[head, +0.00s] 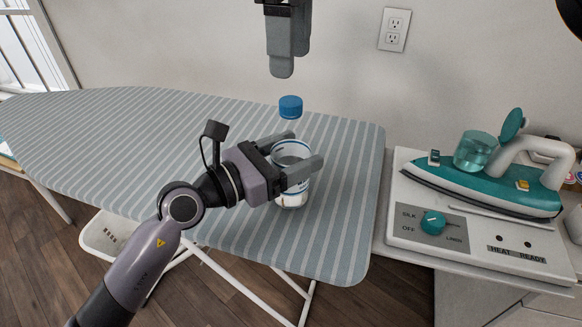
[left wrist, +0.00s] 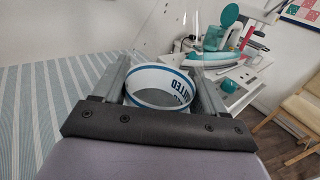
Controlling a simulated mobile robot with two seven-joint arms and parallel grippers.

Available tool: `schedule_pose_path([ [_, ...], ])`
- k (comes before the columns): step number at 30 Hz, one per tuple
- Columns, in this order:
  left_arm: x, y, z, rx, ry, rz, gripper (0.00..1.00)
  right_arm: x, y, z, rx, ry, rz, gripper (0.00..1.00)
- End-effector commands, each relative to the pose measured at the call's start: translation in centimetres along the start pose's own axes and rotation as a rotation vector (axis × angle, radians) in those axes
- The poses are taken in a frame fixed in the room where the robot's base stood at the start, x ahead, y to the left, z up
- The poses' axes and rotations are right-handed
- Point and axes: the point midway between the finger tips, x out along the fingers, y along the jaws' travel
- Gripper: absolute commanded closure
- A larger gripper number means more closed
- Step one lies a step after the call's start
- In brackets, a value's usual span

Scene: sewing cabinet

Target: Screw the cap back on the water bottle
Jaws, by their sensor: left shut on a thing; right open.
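The clear water bottle (head: 291,196) stands upright on the striped ironing board, with a white and blue label band. My left gripper (head: 303,168) is shut around its sides; the left wrist view shows the label band (left wrist: 160,84) between the fingers and clear plastic rising above it. The blue cap (head: 290,107) shows directly above the bottle in the head view. The clear neck is hardly visible, so I cannot tell whether the cap is seated or threaded. My right gripper (head: 282,68) is open, pointing down above the cap, apart from it and empty.
The ironing board (head: 120,130) is clear to the left of the bottle. At right, a teal and white iron (head: 480,180) rests on a white panel with a dial (head: 433,222). A wall with an outlet (head: 394,29) stands behind. The left wrist view also shows a wooden chair (left wrist: 300,110).

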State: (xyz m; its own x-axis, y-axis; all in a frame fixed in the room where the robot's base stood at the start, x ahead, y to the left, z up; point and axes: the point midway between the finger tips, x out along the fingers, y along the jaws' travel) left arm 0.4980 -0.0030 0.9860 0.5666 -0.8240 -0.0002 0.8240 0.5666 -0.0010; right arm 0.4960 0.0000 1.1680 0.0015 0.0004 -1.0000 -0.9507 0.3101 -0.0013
Motion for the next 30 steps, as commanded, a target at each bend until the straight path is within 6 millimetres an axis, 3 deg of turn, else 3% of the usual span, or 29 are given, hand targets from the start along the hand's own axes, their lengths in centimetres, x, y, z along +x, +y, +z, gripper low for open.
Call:
schedule_pose_path([
  [6, 0.0, 0.0, 0.0, -0.001, 0.001, 0.000, 1.00, -3.1, 0.0, 0.1, 0.001, -0.002, -0.001, 0.37],
  [12, 0.0, 0.0, 0.0, -0.001, 0.000, 0.000, 1.00, -4.6, 0.0, 0.0, 0.000, 0.000, 0.000, 0.37],
  [28, 0.0, 0.0, 0.0, -0.001, 0.000, 0.000, 1.00, -5.4, 0.0, 0.0, -0.001, 0.001, 0.001, 0.37],
  [29, 0.0, 0.0, 0.0, -0.001, 0.000, 0.000, 0.22, -5.4, 0.0, 0.0, -0.001, 0.001, 0.001, 0.37],
  [30, 0.0, 0.0, 0.0, -0.001, 0.000, 0.000, 0.09, -5.4, 0.0, 0.0, -0.001, 0.001, 0.001, 0.37],
])
